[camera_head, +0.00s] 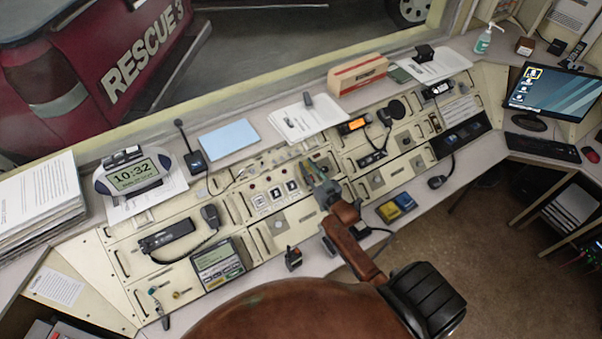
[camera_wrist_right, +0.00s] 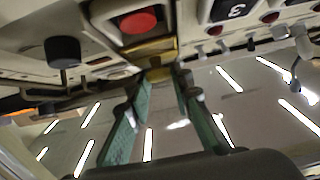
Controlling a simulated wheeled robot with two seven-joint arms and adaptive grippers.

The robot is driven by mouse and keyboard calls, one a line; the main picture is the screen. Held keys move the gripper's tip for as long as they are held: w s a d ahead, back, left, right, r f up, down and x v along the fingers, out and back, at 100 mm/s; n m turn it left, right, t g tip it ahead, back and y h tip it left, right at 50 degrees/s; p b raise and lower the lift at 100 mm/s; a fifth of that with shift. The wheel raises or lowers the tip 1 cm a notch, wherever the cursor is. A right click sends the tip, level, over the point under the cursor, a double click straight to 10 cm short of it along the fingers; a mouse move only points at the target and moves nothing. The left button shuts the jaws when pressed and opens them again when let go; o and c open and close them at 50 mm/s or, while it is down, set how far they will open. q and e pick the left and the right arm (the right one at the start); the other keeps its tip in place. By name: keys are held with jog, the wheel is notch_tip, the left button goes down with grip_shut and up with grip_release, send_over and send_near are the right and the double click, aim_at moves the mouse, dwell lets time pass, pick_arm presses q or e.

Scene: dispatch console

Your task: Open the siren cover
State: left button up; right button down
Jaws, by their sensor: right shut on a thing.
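My right gripper (camera_head: 316,178) is over the middle of the console, and its green fingers also show in the right wrist view (camera_wrist_right: 165,78). Its fingertips are close together on a yellowish piece that looks like the siren cover (camera_wrist_right: 152,48). A red button (camera_wrist_right: 137,22) in a pale square frame shows just beside this piece, uncovered in this view. How far the cover is tilted is hard to tell. In the head view the fingers and arm hide most of the cover. My left gripper is not in view.
Switches with red lamps (camera_head: 277,188) sit left of the gripper. A black knob (camera_wrist_right: 62,52) stands out from the panel.

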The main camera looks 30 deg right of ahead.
jog(key=shift+s, duration=0.1)
jog(key=c, duration=2.2)
grip_release()
jog(key=o, duration=0.4)
jog(key=shift+o, duration=0.2)
jog(key=shift+s, duration=0.2)
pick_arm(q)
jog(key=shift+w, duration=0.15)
pick_arm(e)
jog(key=s, duration=1.1)
jog(key=shift+s+a, duration=0.3)
jog(key=shift+a+f, duration=0.1)
